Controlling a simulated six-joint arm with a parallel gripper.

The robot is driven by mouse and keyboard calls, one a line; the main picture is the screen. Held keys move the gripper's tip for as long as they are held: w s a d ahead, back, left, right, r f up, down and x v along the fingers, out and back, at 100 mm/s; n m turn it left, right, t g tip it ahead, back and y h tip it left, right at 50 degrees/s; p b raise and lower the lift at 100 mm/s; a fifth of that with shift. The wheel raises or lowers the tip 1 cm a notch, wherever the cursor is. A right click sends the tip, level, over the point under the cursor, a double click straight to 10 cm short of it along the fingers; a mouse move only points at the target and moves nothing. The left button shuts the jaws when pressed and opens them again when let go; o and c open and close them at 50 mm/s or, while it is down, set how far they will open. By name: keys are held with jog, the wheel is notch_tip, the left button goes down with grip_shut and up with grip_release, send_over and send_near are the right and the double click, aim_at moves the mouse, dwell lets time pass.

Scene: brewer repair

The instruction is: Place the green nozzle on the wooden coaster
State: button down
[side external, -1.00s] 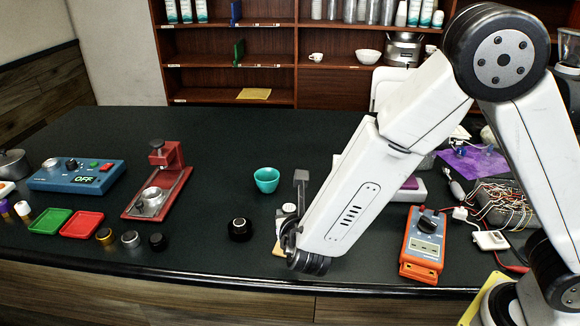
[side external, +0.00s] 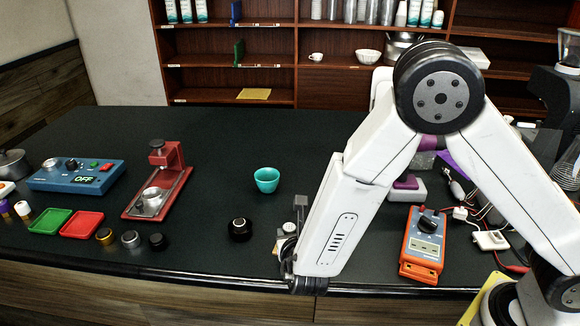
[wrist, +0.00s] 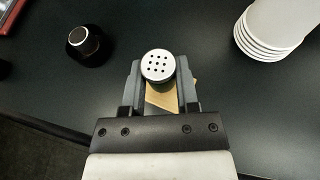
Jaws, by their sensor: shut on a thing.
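My gripper (wrist: 160,85) is shut on the nozzle (wrist: 157,66), whose round pale face is dotted with small holes. Its green colour does not show clearly in the wrist view. In the side external view the nozzle's pale top (side external: 290,226) shows beside my gripper, partly hidden by the arm. The wooden coaster (wrist: 160,100) is a tan patch on the counter beneath the jaws, mostly covered by the nozzle and fingers. Only a sliver of it shows in the side external view. I cannot tell whether the nozzle touches the coaster.
A black round part (side external: 240,229) stands left of my gripper. A teal cup (side external: 266,180) stands behind. An orange multimeter (side external: 423,244) lies to the right. The counter's front edge is close to my gripper.

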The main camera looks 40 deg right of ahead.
jog(key=shift+f, duration=1.15)
jog(key=shift+f, duration=0.15)
jog(key=shift+c, duration=1.8)
grip_release()
jog(key=shift+r, duration=0.2)
jog(key=shift+s+a+r, duration=0.15)
jog(key=shift+s+a, duration=0.15)
jog(key=shift+s, duration=0.05)
jog(key=v, duration=1.1)
jog(key=shift+d, duration=0.15)
